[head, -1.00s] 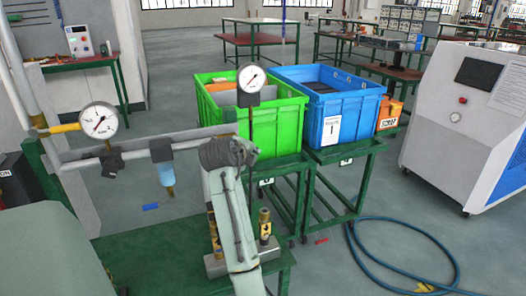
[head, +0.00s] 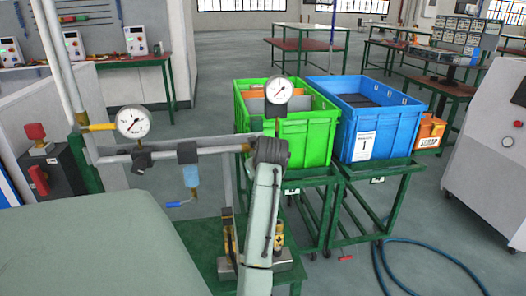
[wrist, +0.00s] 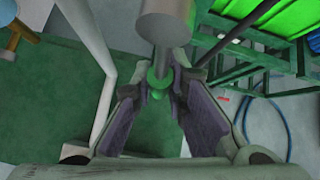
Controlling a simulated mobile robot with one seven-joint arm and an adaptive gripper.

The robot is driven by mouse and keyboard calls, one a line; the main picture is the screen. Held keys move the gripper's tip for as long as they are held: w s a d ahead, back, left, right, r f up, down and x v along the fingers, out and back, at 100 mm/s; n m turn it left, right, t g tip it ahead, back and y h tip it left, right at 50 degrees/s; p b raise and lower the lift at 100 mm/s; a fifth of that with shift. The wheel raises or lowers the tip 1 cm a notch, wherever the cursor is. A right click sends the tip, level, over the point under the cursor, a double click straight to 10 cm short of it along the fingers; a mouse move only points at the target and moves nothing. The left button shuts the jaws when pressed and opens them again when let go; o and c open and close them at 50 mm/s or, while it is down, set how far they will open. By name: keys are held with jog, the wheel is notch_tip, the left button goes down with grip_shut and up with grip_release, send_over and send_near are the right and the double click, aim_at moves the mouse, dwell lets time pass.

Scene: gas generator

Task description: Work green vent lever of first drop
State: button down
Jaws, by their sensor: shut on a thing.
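In the wrist view, a small green piece (wrist: 158,76), apparently the green vent lever, sits under a grey cylinder (wrist: 167,22) on the pipe. My gripper (wrist: 160,92) is shut on it, with a fingertip at each side. Part of the green piece is hidden by the fingers. In the head view my arm hides the gripper and most of the drop.
A filter bowl (head: 191,176) with a blue lever (head: 178,205) hangs from the pipe (head: 215,149). A green bin (head: 310,140) and a blue bin (head: 395,145) stand behind on green stands. A blue hose (head: 385,268) lies on the floor at right.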

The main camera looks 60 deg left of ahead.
jog(key=shift+s+a+m+g+y+p, duration=0.2)
jog(key=shift+s+m+g+y+p, duration=0.1)
jog(key=shift+s+g, duration=0.25)
jog(key=c, duration=1.6)
grip_release()
jog(key=shift+o, duration=0.2)
jog(key=v, duration=1.2)
jog(key=shift+w, duration=0.15)
